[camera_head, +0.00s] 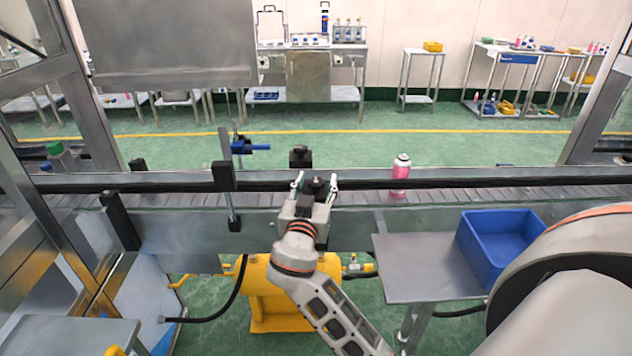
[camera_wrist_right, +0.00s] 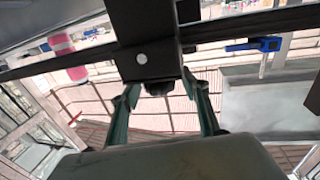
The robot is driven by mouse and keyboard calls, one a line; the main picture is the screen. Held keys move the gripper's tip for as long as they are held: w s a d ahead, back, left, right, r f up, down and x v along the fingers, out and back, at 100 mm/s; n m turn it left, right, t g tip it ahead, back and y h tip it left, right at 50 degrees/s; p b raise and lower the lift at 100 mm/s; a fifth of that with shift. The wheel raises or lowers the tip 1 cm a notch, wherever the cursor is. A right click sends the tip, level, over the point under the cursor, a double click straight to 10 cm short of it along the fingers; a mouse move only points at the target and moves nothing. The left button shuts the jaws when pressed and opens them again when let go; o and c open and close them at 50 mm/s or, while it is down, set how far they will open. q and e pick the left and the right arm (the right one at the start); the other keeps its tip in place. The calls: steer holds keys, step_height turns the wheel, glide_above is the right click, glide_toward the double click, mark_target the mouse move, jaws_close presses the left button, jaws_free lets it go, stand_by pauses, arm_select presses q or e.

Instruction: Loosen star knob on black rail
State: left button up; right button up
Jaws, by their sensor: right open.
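The black rail (camera_head: 450,183) runs left to right along the conveyor. In the right wrist view the rail (camera_wrist_right: 230,28) passes through a black clamp block (camera_wrist_right: 145,45), with a small dark knob (camera_wrist_right: 158,88) at its lower end. My right gripper (camera_head: 316,182) is at the rail near the middle of the head view. In the wrist view its green fingers (camera_wrist_right: 160,88) are open, one on each side of the knob. The knob sits between the fingertips, and I cannot tell whether either touches it. The knob's star shape is hard to make out. My left gripper is not in view.
A side table (camera_head: 415,285) with a blue bin (camera_head: 500,243) is at the right front.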

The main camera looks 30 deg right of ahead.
steer(key=c, duration=1.1)
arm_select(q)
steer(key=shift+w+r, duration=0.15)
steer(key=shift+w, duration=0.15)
